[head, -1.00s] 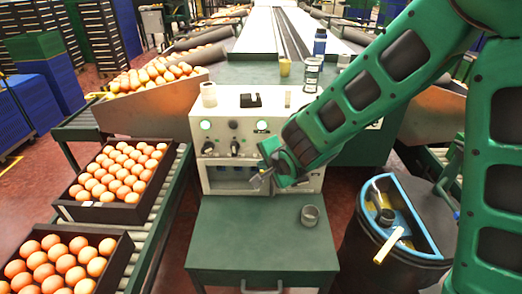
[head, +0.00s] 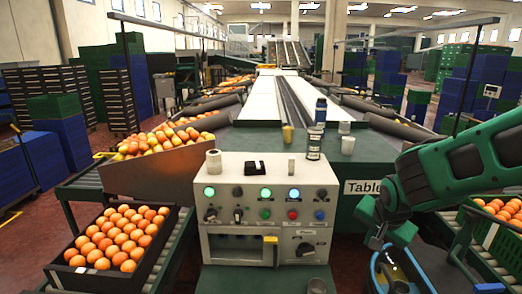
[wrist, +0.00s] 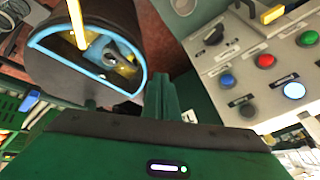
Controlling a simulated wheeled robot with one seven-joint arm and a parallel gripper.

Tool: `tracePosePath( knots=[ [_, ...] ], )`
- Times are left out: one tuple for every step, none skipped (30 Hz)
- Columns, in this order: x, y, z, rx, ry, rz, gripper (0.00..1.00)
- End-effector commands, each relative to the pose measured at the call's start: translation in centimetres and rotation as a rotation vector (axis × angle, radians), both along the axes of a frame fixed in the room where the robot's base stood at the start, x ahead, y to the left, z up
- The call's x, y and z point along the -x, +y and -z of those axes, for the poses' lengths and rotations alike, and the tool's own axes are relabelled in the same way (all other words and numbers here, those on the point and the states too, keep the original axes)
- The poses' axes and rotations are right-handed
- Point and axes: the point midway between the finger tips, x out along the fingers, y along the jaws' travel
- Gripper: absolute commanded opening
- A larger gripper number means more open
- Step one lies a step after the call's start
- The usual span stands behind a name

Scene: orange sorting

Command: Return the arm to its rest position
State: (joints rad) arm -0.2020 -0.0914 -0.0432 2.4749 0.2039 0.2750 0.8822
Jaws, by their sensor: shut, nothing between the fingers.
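My green arm (head: 460,165) reaches in from the right edge in the head view, bent downward at the wrist. My gripper (head: 376,240) hangs right of the control panel, above the left part of the blue-rimmed bin, and looks shut and empty. In the wrist view the closed green fingers (wrist: 172,98) point between the bin and the panel, with nothing held. The upper arm is out of the head view.
The control panel (head: 225,172) with buttons and a yellow-handled lever stands left of my gripper. The dark bin (wrist: 60,82) has a blue rim.

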Motion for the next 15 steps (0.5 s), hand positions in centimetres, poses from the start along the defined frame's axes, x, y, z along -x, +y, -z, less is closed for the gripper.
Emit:
tracePosePath(
  knots=[
    [2.0,-2.7,-0.7,0.022,0.042,0.005,0.0],
    [3.4,-4.1,-1.0,0.036,0.077,-0.003,0.0],
    [5.4,-5.8,-1.3,0.05,0.124,-0.015,0.0],
    [7.0,-6.9,-1.5,0.056,0.16,-0.025,0.0],
    [8.6,-7.9,-1.7,0.059,0.196,-0.037,0.0],
    [10.9,-9.1,-2.1,0.06,0.242,-0.056,0.0],
    [12.6,-9.9,-2.3,0.056,0.276,-0.07,0.0],
    [14.2,-10.5,-2.5,0.05,0.307,-0.087,0.0],
    [16.3,-11.1,-2.7,0.038,0.346,-0.11,0.0],
    [17.8,-11.4,-2.9,0.028,0.371,-0.128,0.0],
    [19.2,-11.6,-3.0,0.017,0.394,-0.145,0.0],
    [20.9,-11.8,-3.2,0.001,0.42,-0.168,0.0],
    [22.0,-11.9,-3.4,-0.01,0.437,-0.185,0.0],
    [23.0,-11.9,-3.5,-0.021,0.451,-0.2,0.0],
    [24.1,-11.8,-3.6,-0.035,0.467,-0.219,0.0]
  ],
)
